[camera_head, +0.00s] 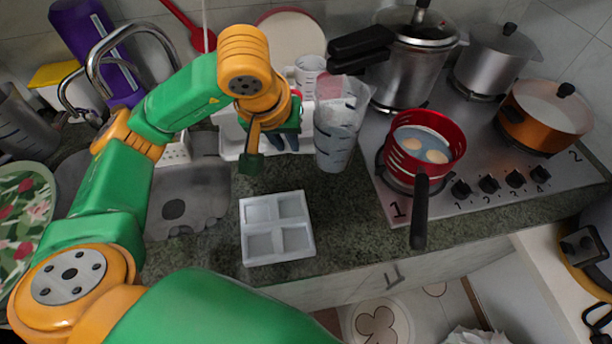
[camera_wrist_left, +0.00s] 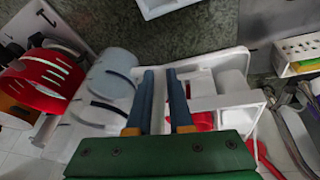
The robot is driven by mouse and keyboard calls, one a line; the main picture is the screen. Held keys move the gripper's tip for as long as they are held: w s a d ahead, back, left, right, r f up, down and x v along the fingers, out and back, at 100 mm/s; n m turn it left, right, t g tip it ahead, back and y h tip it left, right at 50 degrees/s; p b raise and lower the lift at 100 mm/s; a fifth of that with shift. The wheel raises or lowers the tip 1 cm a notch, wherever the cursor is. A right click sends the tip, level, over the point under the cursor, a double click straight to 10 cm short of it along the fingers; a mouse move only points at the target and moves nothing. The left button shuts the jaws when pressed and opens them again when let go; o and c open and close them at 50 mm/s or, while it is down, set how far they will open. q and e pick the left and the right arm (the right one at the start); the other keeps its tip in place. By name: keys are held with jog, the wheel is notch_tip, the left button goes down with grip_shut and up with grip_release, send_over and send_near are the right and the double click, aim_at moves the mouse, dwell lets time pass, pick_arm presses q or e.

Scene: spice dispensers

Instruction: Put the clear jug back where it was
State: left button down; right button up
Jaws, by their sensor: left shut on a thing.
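The clear jug (camera_head: 338,128), with dark measuring marks, stands roughly upright between the white rack and the hob in the head view. It also shows left of my fingers in the left wrist view (camera_wrist_left: 112,72). My left gripper (camera_head: 284,143) is directly left of the jug, with its blue fingers pointing down. In the left wrist view my left gripper (camera_wrist_left: 160,98) has its fingers close together. It is shut on the jug's handle side, though the grip itself is mostly hidden. I cannot tell whether the jug's base touches the counter. My right gripper is not in view.
A white four-part dish (camera_head: 277,228) sits on the counter in front. A red pan (camera_head: 424,150) with eggs is on the hob to the right, with a pressure cooker (camera_head: 405,68) behind. A white rack (camera_head: 228,148) is beside my gripper.

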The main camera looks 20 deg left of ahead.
pick_arm(q)
jog(key=f, duration=0.4)
jog(key=w+d+f, duration=0.1)
jog(key=f, duration=0.1)
jog(key=shift+p, duration=0.4)
jog(key=shift+s+a+f, duration=0.25)
jog(key=shift+w+d+f, duration=0.1)
jog(key=shift+d, duration=0.05)
jog(key=c, duration=0.8)
grip_release()
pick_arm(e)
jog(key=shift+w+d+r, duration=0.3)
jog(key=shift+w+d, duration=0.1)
